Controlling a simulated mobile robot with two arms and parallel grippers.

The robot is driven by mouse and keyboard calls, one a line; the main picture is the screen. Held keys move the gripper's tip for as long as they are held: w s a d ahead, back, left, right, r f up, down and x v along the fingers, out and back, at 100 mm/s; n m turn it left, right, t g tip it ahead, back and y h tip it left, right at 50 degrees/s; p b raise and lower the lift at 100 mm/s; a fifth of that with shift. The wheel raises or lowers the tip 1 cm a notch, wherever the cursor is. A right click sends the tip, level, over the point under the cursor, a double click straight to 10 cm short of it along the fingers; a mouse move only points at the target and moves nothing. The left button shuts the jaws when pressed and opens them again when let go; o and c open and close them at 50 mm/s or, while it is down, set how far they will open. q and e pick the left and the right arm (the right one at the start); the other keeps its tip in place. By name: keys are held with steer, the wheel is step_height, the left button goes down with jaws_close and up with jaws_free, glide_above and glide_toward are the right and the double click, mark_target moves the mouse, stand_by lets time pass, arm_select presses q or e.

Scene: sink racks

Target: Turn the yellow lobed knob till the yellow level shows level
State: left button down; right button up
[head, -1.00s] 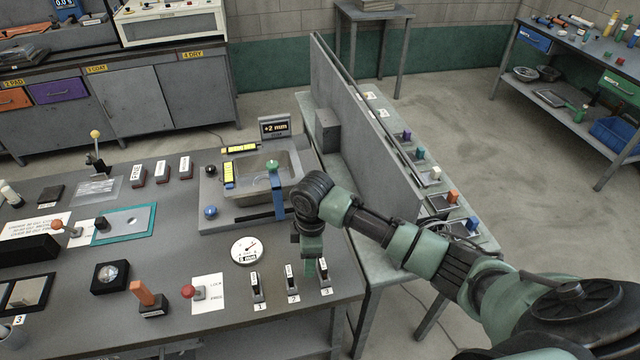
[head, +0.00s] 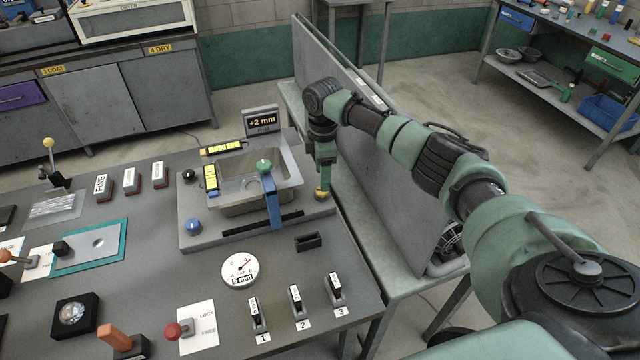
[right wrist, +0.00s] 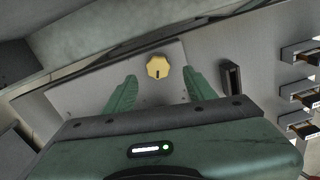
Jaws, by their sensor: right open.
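The yellow lobed knob (head: 321,193) sits at the right front corner of the grey sink plate. It also shows in the right wrist view (right wrist: 158,67), with a dark mark on its face. My right gripper (head: 323,182) is above the knob in the head view. In the right wrist view my right gripper (right wrist: 160,88) is open, with its two green fingers apart and the knob between and just beyond their tips. My left gripper is not seen.
A display (head: 262,121) behind the sink reads +2 mm. A blue knob (head: 193,226) and a black knob (head: 189,176) are on the plate's left. A tall grey panel (head: 370,150) stands close on the right.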

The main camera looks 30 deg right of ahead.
steer(key=f, duration=0.4)
steer(key=shift+w+f+p, duration=0.15)
steer(key=shift+w+p, duration=0.05)
steer(key=shift+p, duration=0.15)
steer(key=shift+f, duration=0.45)
jaws_close()
steer(key=shift+a+r+m+p, duration=0.1)
steer(key=shift+m+p, duration=0.55)
steer(key=shift+m, duration=0.45)
steer(key=shift+m+p, duration=0.35)
steer(key=shift+m, duration=0.85)
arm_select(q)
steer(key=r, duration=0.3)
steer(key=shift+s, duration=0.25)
arm_select(e)
jaws_free()
